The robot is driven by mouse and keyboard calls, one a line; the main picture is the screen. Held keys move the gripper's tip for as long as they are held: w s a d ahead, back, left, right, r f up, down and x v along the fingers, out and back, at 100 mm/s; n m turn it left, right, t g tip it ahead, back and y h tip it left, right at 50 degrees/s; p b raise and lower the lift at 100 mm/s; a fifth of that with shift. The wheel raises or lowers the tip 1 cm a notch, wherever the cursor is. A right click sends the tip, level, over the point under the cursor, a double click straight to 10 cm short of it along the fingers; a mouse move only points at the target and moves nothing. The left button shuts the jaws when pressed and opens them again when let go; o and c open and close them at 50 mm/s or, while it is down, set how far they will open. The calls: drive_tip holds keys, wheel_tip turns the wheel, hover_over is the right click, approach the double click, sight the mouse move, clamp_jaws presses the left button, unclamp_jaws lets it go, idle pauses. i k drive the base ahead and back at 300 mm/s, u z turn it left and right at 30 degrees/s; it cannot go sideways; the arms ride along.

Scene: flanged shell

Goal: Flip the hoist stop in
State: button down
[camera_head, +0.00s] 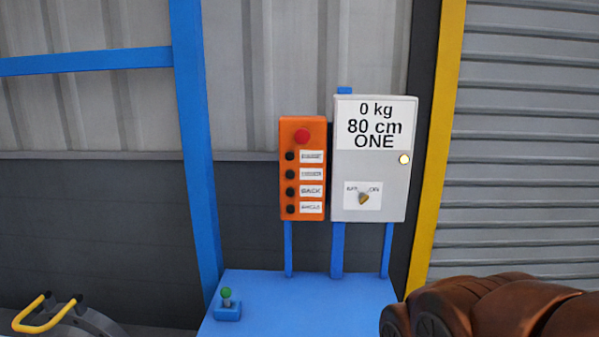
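An orange control box (304,205) is mounted upright left of a grey cabinet. A round red button (302,136) sits near its top, above a column of black buttons with white labels. The small label text is mostly too blurred to read, though one seems to say BACK. I cannot tell from this view whether the red button is pressed in or out. Nothing touches the box. My gripper's fingers do not show in this view.
Yellow handles (35,318) are at lower left.

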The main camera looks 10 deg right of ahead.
sight(302, 136)
drive_tip(key=u, duration=0.5)
drive_tip(key=k, duration=0.6)
drive_tip(key=u, duration=0.95)
drive_tip(key=i, duration=0.75)
drive_tip(key=z, duration=0.65)
drive_tip(key=i, duration=0.5)
drive_tip(key=z, duration=0.5)
